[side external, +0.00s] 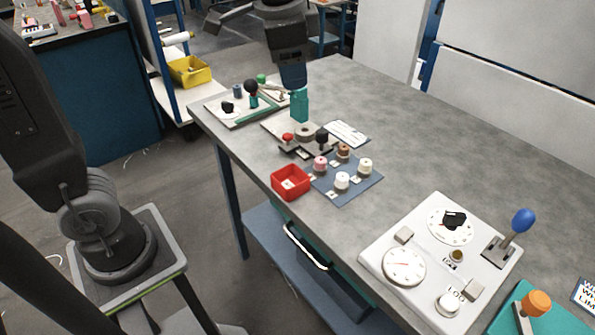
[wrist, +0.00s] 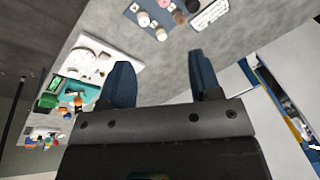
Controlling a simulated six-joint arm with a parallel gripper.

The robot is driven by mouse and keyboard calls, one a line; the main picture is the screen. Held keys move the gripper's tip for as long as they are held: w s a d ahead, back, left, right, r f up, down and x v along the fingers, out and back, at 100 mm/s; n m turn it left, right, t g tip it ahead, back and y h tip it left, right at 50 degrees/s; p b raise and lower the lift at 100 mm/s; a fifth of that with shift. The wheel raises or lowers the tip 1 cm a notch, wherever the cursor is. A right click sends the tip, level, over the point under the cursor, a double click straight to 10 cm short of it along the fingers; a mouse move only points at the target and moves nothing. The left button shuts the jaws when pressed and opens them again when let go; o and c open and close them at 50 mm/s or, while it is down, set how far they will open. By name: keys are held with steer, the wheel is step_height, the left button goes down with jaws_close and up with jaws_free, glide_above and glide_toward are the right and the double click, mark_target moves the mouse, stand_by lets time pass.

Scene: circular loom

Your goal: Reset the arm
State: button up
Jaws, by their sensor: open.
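My gripper (side external: 294,80) hangs over the far part of the grey table (side external: 400,135) in the side view, fingers down. In the wrist view its two blue fingers are spread apart, and the gap between them (wrist: 163,80) is empty. A teal upright piece (side external: 299,104) stands just below the fingertips in the side view; I cannot tell how close it is in depth.
A blue mat with several spools (side external: 342,180), a red bin (side external: 290,182) and a white dial panel (side external: 440,265) with a blue-knobbed lever (side external: 522,220) stand on the table. A lever station (side external: 250,108) sits at the far left corner.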

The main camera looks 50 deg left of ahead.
steer(key=s+a+f+n+t, duration=0.1)
steer(key=s+f+n, duration=0.2)
steer(key=s, duration=0.4)
steer(key=s+a+f+n+t+h, duration=0.1)
steer(key=s+f+n, duration=0.2)
steer(key=s, duration=0.4)
steer(key=shift+s+a+f+t, duration=0.25)
steer(key=shift+f+t, duration=0.15)
steer(key=shift+f, duration=0.4)
